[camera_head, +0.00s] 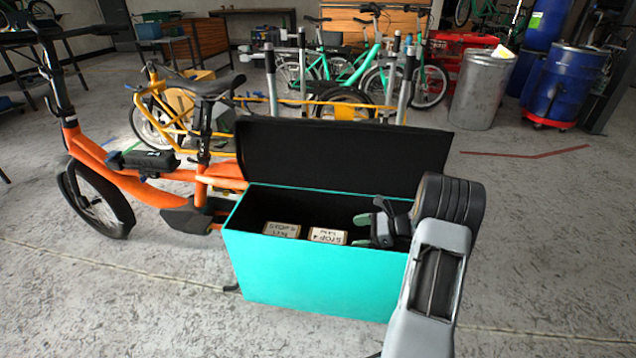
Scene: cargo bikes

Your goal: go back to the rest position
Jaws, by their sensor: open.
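My gripper (368,222) is at the right side of the teal cargo box (310,273), over its opening, with its fingers pointing left. Its jaws are open and nothing shows between them. The box is part of an orange cargo bike (140,185), and its black lid (340,155) stands raised at the back. Inside the box lie two small labelled parcels (281,230) and (327,237) side by side. The right parcel is close to the fingers but appears apart from them. My arm reaches in from the lower right and hides the box's right end.
A yellow bike (165,125) and grey posts (302,75) stand behind the box. A metal bin (482,90) and blue barrels (566,85) are at the back right. The floor (540,220) to the right is clear.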

